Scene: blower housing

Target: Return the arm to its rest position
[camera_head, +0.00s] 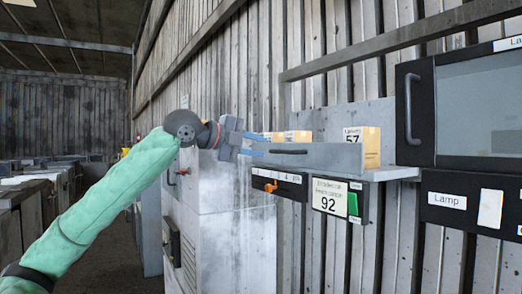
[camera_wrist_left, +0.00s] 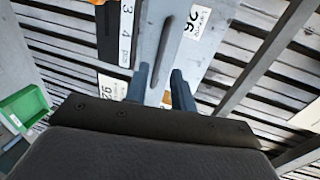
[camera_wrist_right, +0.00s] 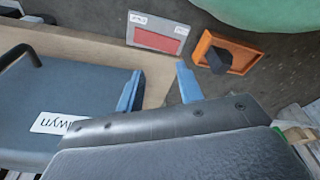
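My left arm (camera_head: 110,190), in a green sleeve, reaches up from the lower left in the head view. Its gripper (camera_head: 258,144) is raised beside the left end of a grey wall shelf with a drawer-like front (camera_head: 325,155). In the left wrist view the two blue fingers of this gripper (camera_wrist_left: 162,84) stand apart, and I see nothing held between them. My right gripper (camera_wrist_right: 158,86) shows only in the right wrist view. Its two blue fingers are apart and empty. The right arm is not in the head view.
Cardboard boxes (camera_head: 371,146) stand on the shelf, with labels below it. A dark-framed cabinet (camera_head: 470,105) hangs at the right. A grey cabinet (camera_head: 236,230) stands below. In the right wrist view, a blue-grey case (camera_wrist_right: 65,105) and an orange tray (camera_wrist_right: 226,52) lie near the right gripper.

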